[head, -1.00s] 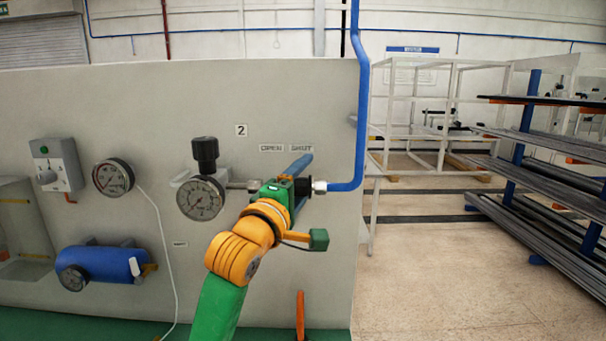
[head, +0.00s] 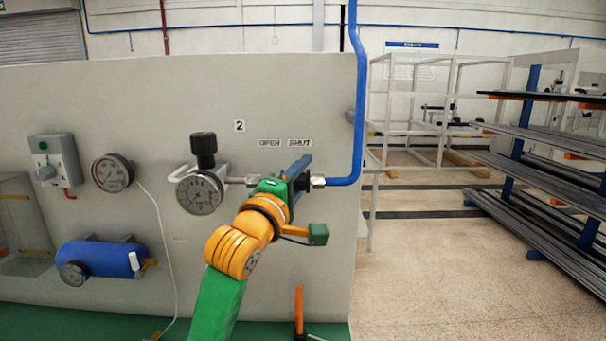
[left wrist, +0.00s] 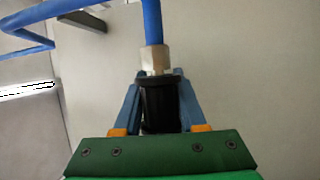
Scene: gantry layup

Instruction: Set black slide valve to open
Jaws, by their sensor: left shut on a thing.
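The black slide valve (left wrist: 160,104) sits between the two blue fingers of my left gripper (left wrist: 159,106) in the left wrist view, below a metal fitting (left wrist: 155,60) and a blue pipe. In the head view my left gripper (head: 297,175) is at the valve on the grey panel, just below the OPEN label (head: 269,143) and SHUT label (head: 300,142). It is shut on the valve's black sleeve. My green and orange arm hides most of the valve there, and I cannot tell the sleeve's exact position along the line. My right gripper is not in view.
A pressure gauge with a black knob (head: 204,150) is left of the valve. A blue pipe (head: 358,110) rises to its right. Another gauge (head: 112,173), a blue cylinder (head: 105,262) and an orange upright handle (head: 299,308) are around. Open floor lies right of the panel.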

